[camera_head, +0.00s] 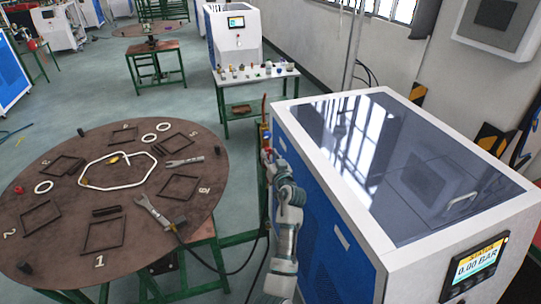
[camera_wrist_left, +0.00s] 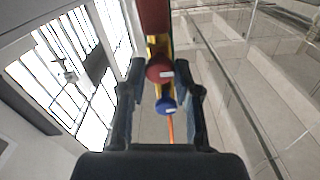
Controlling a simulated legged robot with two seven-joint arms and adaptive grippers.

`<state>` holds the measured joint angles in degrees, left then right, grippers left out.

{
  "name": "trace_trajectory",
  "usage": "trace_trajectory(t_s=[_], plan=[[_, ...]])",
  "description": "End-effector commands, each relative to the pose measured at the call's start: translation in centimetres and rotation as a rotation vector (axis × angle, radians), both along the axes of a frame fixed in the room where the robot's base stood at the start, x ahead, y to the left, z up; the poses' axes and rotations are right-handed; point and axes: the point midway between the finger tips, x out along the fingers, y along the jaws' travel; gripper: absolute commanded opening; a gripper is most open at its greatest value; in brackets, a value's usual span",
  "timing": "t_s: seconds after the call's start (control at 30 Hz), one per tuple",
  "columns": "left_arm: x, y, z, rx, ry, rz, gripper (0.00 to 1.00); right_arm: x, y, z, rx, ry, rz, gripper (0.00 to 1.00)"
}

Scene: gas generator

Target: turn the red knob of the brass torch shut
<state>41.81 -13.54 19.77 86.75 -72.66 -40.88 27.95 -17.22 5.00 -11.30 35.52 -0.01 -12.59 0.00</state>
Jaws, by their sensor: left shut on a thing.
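The brass torch (camera_head: 264,131) stands upright beside the blue and white machine in the head view, small and partly hidden by my left gripper (camera_head: 268,154). In the left wrist view, the torch's yellow body runs behind a round red knob (camera_wrist_left: 160,70), with a blue knob (camera_wrist_left: 166,105) below it. My left gripper (camera_wrist_left: 163,72) has one dark finger on each side of the red knob and is shut on it. The contact itself is hard to see. My right gripper is in neither view.
The machine (camera_head: 300,165) stands close on the right of my left arm. A round brown table (camera_head: 130,225) with wrenches, frames and rings is at left. A small table (camera_head: 250,83) with small parts is behind. Open floor lies between.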

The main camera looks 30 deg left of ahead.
Motion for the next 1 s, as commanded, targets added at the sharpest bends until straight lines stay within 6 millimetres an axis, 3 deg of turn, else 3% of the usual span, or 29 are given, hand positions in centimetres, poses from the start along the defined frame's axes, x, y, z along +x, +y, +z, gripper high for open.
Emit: trace_trajectory(t_s=[0.03, 0.53, 1.0], plan=[[0.0, 0.1, -0.8, 0.015, 0.045, 0.002, 0.0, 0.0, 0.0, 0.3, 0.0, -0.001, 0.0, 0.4], [-0.1, 0.2, -0.6, 0.322, 0.404, 0.002, 0.0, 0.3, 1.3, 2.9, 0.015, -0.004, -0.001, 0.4], [-0.2, 0.2, -0.5, 0.613, 0.743, 0.001, 0.0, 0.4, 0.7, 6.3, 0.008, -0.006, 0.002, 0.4]])
